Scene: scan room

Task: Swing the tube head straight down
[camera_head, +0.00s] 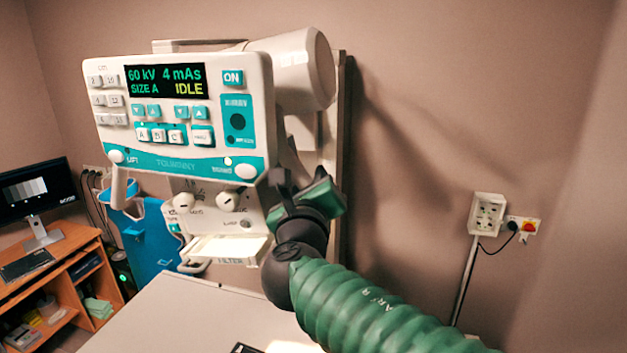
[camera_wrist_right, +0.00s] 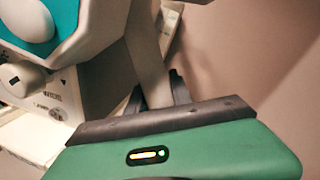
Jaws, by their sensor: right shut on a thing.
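The white tube head (camera_head: 180,165) fills the upper middle of the head view, with a control panel reading 60 kV, 4 mAs, SIZE A, IDLE. A cylinder (camera_head: 318,70) is behind the panel at its right. Below the panel is a collimator box (camera_head: 245,222) with round knobs and a FILTER slot. A pale handle (camera_head: 118,188) hangs under the panel's left end. My right gripper (camera_head: 285,185) is at the panel's lower right end. In the right wrist view its dark fingers are shut on a pale handle bar (camera_wrist_right: 148,65). My left gripper is not in view.
A pale table top (camera_head: 170,310) lies below the tube head. A wall socket box (camera_head: 487,212) with a cable is at right.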

